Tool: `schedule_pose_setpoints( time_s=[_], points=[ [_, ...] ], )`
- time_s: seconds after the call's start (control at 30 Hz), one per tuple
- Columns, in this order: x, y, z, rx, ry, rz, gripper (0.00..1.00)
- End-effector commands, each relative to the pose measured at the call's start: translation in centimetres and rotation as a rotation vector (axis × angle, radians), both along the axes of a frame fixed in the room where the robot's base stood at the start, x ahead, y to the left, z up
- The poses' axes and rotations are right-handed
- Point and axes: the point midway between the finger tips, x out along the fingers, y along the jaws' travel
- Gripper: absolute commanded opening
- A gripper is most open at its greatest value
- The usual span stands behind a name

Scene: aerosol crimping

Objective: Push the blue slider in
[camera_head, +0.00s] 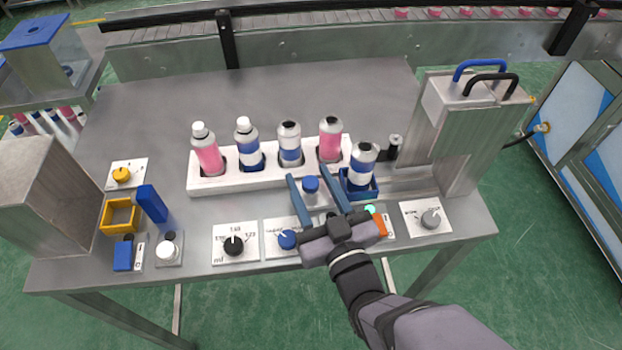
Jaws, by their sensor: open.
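The blue slider (373,190) is a small blue carriage at the left end of a metal track. A silver can with a blue band (362,162) stands upright in it. A round blue knob (311,184) is just left of the carriage; whether it joins the slider is hidden. My gripper (308,174) is open, its two blue fingers pointing away from the table's front edge. The knob shows between the fingers, and the right finger is close to the carriage's left side. I cannot tell whether either finger touches anything.
A white rack (210,185) with several cans stands behind my gripper. The crimping machine (460,130), with blue and black handles, stands at the right. Knob panels (235,243) line the front edge. The back of the table (310,88) is clear.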

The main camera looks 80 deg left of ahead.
Motion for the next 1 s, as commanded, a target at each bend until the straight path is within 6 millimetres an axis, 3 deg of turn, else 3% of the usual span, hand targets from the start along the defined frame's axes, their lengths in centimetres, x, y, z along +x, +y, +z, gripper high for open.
schedule_pose_setpoints(
  time_s=[0.23, 0.4, 0.67, 1.0],
  points=[
    [0.0, 0.0, 0.0, 0.000, 0.000, 0.000, 0.41],
    [0.0, 0.0, 0.0, 0.001, 0.000, 0.000, 0.00],
    [0.6, 0.1, 0.0, 0.002, 0.000, -0.003, 0.00],
    [5.0, 0.2, 0.1, 0.006, 0.001, -0.006, 0.00]
  ],
)
